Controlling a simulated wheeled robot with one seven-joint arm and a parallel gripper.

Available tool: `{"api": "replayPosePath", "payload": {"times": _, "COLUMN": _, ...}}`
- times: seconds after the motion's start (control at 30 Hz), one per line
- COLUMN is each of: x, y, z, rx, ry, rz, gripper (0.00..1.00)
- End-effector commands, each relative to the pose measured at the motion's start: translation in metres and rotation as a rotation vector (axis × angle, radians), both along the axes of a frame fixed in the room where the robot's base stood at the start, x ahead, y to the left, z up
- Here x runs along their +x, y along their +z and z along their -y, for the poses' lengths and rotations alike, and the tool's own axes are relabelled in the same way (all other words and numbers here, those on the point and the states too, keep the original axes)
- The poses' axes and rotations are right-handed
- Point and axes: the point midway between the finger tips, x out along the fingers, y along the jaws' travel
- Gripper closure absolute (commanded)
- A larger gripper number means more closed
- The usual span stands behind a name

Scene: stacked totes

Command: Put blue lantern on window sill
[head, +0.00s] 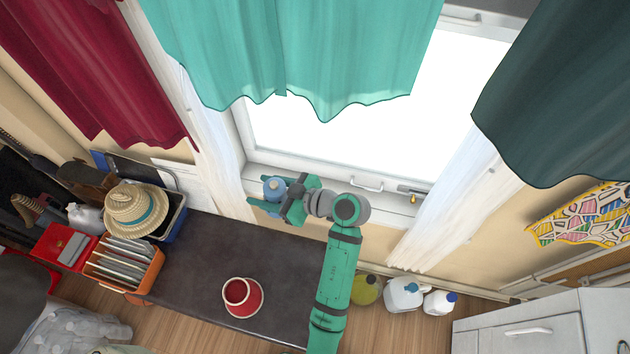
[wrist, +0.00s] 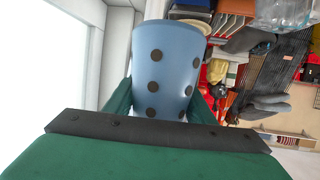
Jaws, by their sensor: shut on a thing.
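The blue lantern (head: 274,187) is a light-blue cylinder with dark round dots. In the wrist view the blue lantern (wrist: 166,72) fills the upper middle, between the green fingers. My gripper (head: 278,200) is shut on it, in front of the left part of the window. The window sill (head: 325,187) is the white ledge under the bright window. The lantern shows at the sill's left end; I cannot tell whether it touches the sill or is held just above it. The fingers hide part of the lantern.
A dark table (head: 200,262) stands below the window, with a red pot (head: 242,297) on it. A straw hat (head: 136,209) and an orange rack (head: 124,264) are at the left. White curtains hang on both sides of the window, and a teal curtain (head: 290,50) hangs above. The sill's middle looks clear.

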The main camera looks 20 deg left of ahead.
Motion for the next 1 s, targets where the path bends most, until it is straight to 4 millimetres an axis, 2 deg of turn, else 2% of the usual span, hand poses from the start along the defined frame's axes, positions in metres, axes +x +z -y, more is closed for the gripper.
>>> {"api": "replayPosePath", "payload": {"times": 0.17, "x": 0.017, "y": -0.006, "z": -0.004, "rx": 0.0, "ry": -0.001, "rz": 0.001, "gripper": 0.83}}
{"api": "replayPosePath", "payload": {"times": 0.53, "x": 0.091, "y": -0.041, "z": -0.025, "rx": -0.001, "ry": -0.002, "rz": 0.0, "gripper": 0.83}}
{"api": "replayPosePath", "payload": {"times": 0.8, "x": 0.123, "y": -0.084, "z": -0.034, "rx": 0.0, "ry": -0.003, "rz": -0.002, "gripper": 0.83}}
{"api": "replayPosePath", "payload": {"times": 1.0, "x": 0.132, "y": -0.095, "z": -0.036, "rx": 0.0, "ry": -0.004, "rz": 0.0, "gripper": 0.83}}
